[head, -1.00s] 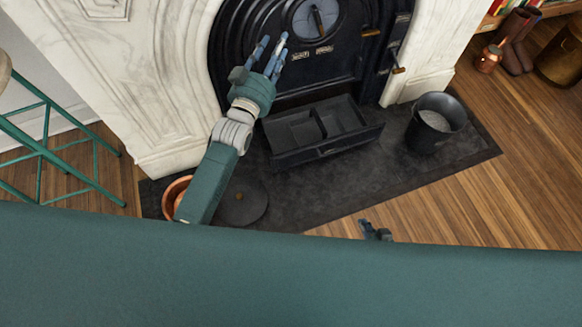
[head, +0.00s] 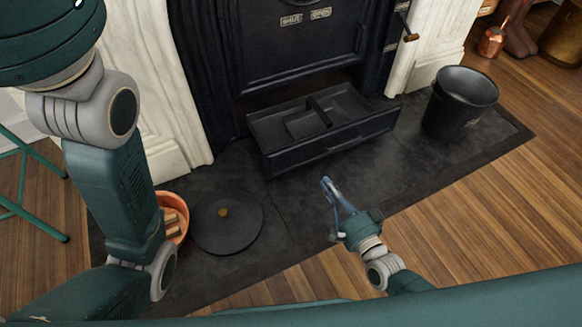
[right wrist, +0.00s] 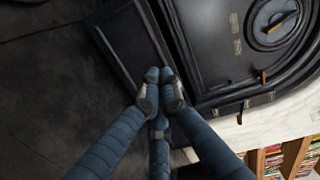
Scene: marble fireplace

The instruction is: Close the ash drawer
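The ash drawer (head: 335,142) is a black box with an open top and a divider inside. It sticks out from the base of the black fireplace over the dark hearth. In the right wrist view the drawer (right wrist: 128,45) shows at the upper middle. My right gripper (head: 328,186) is in front of the drawer, low over the hearth, pointing towards it with a gap between. In the right wrist view its fingertips (right wrist: 160,76) meet with nothing between them. My left arm fills the left of the head view; its gripper is cut off at the top left.
A black bucket (head: 462,100) stands right of the drawer on the hearth (head: 300,225). A round black lid (head: 228,232) with a knob and a copper pot (head: 178,207) holding wood lie at the left. Bare hearth lies before the drawer.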

